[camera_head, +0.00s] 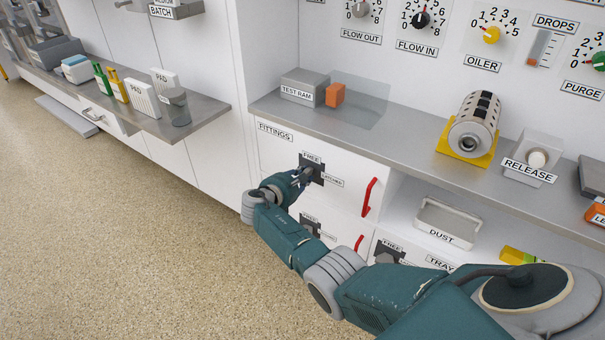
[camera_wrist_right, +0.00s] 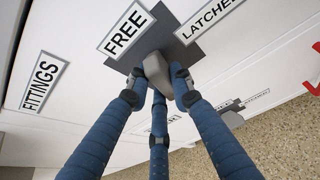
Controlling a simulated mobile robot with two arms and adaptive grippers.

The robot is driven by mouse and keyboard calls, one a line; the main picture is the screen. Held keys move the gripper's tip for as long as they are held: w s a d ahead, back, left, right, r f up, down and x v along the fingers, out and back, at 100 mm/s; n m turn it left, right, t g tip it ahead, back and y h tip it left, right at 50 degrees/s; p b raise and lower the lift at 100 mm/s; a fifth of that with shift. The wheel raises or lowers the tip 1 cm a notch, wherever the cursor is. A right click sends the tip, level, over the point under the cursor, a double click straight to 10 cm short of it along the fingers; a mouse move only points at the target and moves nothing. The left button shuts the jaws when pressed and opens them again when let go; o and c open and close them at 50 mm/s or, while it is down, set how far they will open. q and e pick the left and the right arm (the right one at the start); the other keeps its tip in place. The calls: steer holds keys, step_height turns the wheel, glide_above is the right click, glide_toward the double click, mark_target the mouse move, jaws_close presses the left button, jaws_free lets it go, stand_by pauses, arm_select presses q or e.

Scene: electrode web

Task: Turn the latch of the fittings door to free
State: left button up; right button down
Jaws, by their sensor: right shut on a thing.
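The fittings door (camera_head: 345,196) is a white panel with a red handle (camera_head: 369,197) on its right side and appears closed. Its latch is a grey knob on a dark plate (camera_head: 317,166), with FREE printed above and LATCHED to the right. My right gripper (camera_head: 301,178) is at the latch. In the right wrist view its blue fingers (camera_wrist_right: 158,95) are shut around the grey latch knob (camera_wrist_right: 155,68), which partly shows between them. The knob's exact pointing direction is hard to tell. My left gripper is not in view.
Below are another latched door and a tray door with a dark latch (camera_head: 388,254). A dust bin (camera_head: 447,222) sits in an open bay to the right. Above is a grey counter (camera_head: 411,144) with a test ram box (camera_head: 303,87) and an orange block (camera_head: 335,95).

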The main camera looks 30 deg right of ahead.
steer(key=shift+d+n+g, duration=0.1)
steer(key=shift+n+g, duration=0.2)
steer(key=shift+n, duration=0.2)
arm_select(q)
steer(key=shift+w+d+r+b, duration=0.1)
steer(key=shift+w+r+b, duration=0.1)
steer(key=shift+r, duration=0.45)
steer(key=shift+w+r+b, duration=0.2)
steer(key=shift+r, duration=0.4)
arm_select(e)
steer(key=shift+n+g+h, duration=0.4)
steer(key=shift+n+g, duration=0.1)
steer(key=shift+n, duration=0.1)
steer(key=c, duration=1.8)
jaws_free()
steer(key=shift+f, duration=0.1)
steer(key=v, duration=1.2)
